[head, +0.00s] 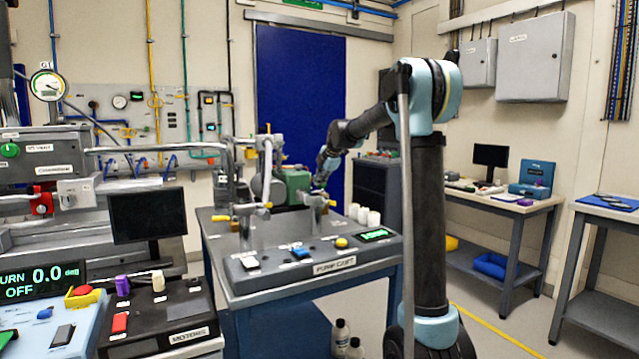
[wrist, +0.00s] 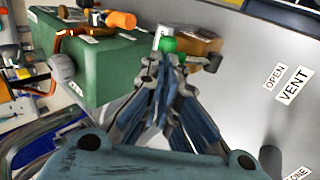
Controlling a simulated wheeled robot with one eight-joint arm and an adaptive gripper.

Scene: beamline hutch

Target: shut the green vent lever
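The green vent lever (wrist: 176,45) shows in the wrist view as a small green grip beside a brass-coloured valve body (wrist: 204,41). My gripper (wrist: 165,63) is just short of the green grip, its fingers drawn together to a narrow tip. The tip looks very close to the lever; I cannot tell if it touches. Nothing is visibly held. In the head view my gripper (head: 318,198) is over the pump cart (head: 240,286), at the right of the green pump housing (head: 297,182). The lever cannot be made out there.
Labels reading OPEN and VENT (wrist: 291,85) are on the grey surface right of my gripper. The green housing (wrist: 85,65) with orange and copper fittings stands close on the left. White cylinders (head: 365,214) stand on the cart's right side. A control bench (head: 180,336) is at the front left.

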